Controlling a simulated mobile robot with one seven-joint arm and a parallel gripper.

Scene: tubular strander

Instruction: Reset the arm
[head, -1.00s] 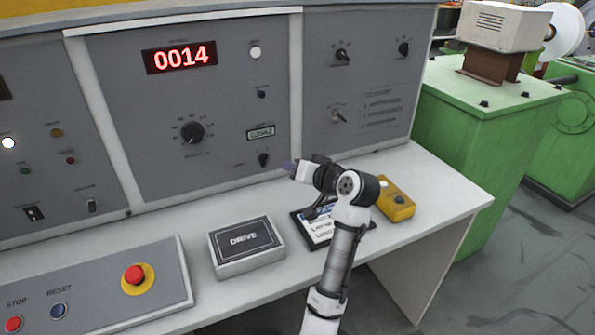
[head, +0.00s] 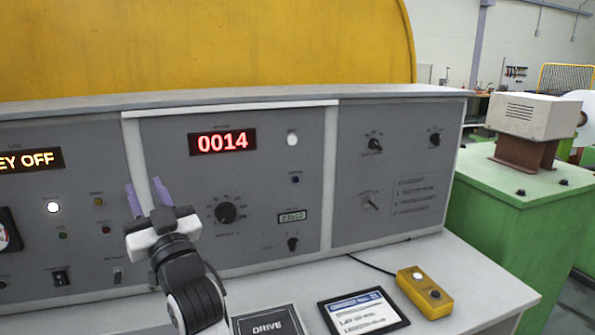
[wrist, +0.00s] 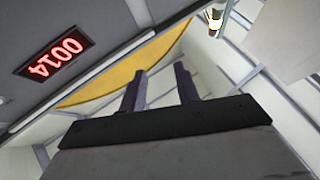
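My gripper (head: 147,196) is raised in front of the left part of the grey control panel (head: 325,260) in the head view, with its two purple fingers pointing up. The fingers stand apart with nothing between them, and they also show spread and empty in the wrist view (wrist: 160,87). My arm comes up from the bottom edge of the head view and hides part of the panel and desk.
The red display (head: 222,142) reads 0014. On the desk are the DRIVE box (head: 268,324), a tablet-like card (head: 362,312) and a yellow box with buttons (head: 424,292). A green machine (head: 500,215) stands at right.

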